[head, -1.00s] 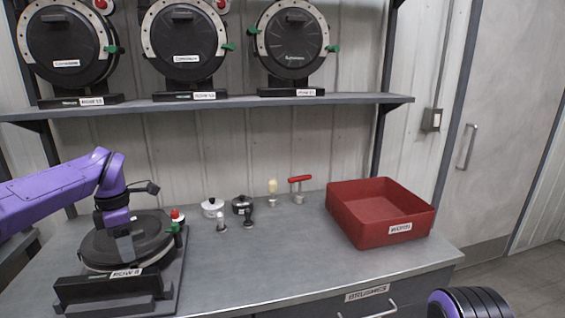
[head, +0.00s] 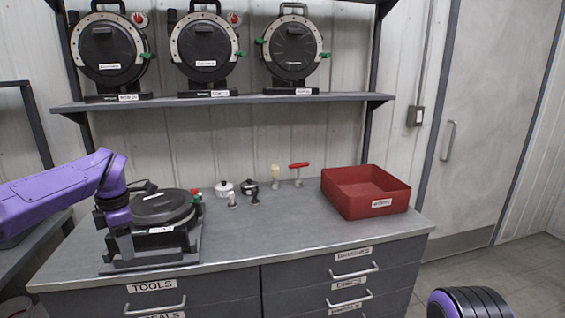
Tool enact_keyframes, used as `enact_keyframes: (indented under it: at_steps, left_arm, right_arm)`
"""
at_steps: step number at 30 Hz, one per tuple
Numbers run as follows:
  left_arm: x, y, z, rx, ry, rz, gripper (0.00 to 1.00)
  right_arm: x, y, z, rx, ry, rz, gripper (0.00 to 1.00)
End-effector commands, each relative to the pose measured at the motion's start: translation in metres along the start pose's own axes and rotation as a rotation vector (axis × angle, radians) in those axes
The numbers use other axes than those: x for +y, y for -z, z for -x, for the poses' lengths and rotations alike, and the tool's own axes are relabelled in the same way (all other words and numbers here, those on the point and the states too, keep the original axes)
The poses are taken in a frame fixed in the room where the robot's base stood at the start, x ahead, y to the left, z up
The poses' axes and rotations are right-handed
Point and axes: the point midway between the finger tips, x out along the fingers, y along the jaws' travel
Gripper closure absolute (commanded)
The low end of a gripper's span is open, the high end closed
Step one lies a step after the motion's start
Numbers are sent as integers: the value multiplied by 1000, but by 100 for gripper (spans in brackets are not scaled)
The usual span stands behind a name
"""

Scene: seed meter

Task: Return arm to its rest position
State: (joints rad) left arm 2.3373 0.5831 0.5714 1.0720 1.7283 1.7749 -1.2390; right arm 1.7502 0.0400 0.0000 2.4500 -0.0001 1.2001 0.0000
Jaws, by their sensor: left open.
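My purple left arm comes in from the left, bent down at the wrist. Its gripper (head: 124,244) is open and points downward in front of the seed meter's stand at the bench's left end. The black round seed meter (head: 165,205) lies flat on its dark stand, with a red knob and a green lever at its right side. I cannot tell from this view whether the gripper touches the stand; nothing shows between its fingers. Part of my right arm shows at the bottom right; its gripper is out of view.
The grey bench (head: 290,228) has drawers below. Three seed meters stand on the shelf (head: 230,101). The bench's front middle is clear.

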Motion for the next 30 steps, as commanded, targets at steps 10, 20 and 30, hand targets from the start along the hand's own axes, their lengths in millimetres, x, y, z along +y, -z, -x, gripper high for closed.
enact_keyframes:
  at_steps: [10, 20, 30]
  left_arm:
    - [16, 18, -52, 274, -359, 43, 45]
    - [-53, 11, -201, 476, -805, -541, 45]
    - [-252, 84, -345, 300, -597, -1341, 45]
  right_arm:
    - [0, 0, 0, 0, 0, 0, 57]
    - [0, -1, -3, 0, 0, 0, 57]
    - [0, -2, -6, 0, 0, 0, 57]
